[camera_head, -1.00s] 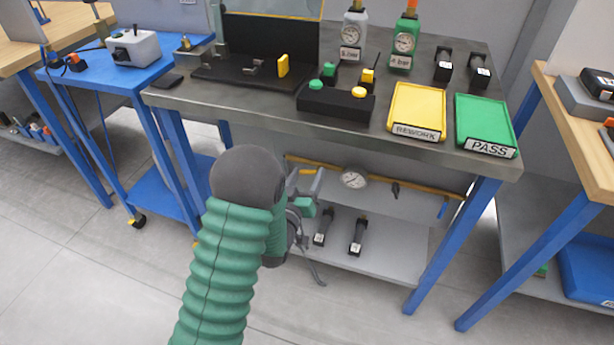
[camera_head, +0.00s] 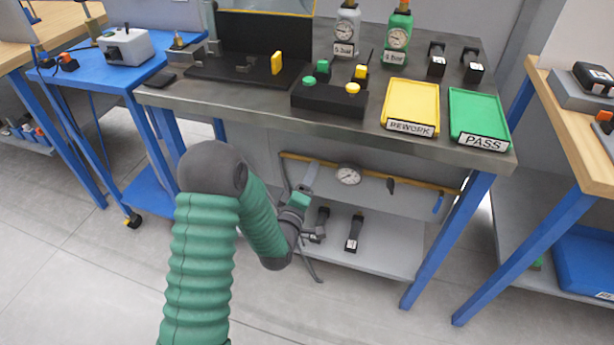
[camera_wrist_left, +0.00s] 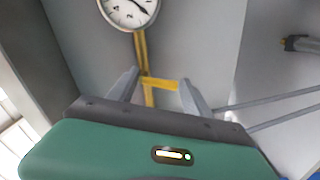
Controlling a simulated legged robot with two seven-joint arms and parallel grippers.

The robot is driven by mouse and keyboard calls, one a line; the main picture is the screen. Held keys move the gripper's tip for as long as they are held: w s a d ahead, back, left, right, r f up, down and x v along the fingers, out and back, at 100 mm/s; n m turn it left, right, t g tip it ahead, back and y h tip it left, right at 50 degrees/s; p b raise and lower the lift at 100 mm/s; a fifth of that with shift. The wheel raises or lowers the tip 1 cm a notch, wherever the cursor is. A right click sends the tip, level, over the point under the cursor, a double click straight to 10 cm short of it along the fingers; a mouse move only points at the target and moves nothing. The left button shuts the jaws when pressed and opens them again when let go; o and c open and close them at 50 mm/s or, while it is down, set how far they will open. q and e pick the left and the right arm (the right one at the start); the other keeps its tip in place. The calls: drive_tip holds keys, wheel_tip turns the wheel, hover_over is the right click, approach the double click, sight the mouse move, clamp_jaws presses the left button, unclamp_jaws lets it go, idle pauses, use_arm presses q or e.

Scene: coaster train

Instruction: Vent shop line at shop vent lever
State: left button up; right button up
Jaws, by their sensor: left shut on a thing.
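My left gripper (camera_head: 299,184) is under the front of the metal workbench, beside the left part of a yellow pipe (camera_head: 320,160) with a round white gauge (camera_head: 348,174). In the left wrist view, its fingers (camera_wrist_left: 160,78) are shut on a short yellow bar (camera_wrist_left: 165,83), which looks like the shop vent lever. The bar lies across between the fingers, beside the yellow pipe (camera_wrist_left: 141,50) below the gauge (camera_wrist_left: 129,10). In the head view the gripper hides the bar. No lever label can be read. My right gripper is not in view.
The bench top above holds a yellow REWORK tray (camera_head: 410,104), a green PASS tray (camera_head: 477,115) and a black button box (camera_head: 328,101). A black valve (camera_head: 391,186) and a blue handle (camera_head: 438,202) are along the pipe. Dark tools (camera_head: 354,233) stand on the lower shelf.

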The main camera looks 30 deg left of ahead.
use_arm(q)
drive_tip(key=shift+d+f+n+p, duration=0.1)
drive_tip(key=shift+f+n+p, duration=0.1)
drive_tip(key=shift+n, duration=0.6)
drive_tip(key=shift+d+f+n+p, duration=0.1)
drive_tip(key=shift+n+p, duration=0.05)
drive_tip(key=shift+n, duration=0.65)
drive_tip(key=shift+s, duration=0.1)
drive_tip(key=o, duration=1.4)
drive_tip(key=shift+r, duration=0.1)
drive_tip(key=shift+c, duration=0.2)
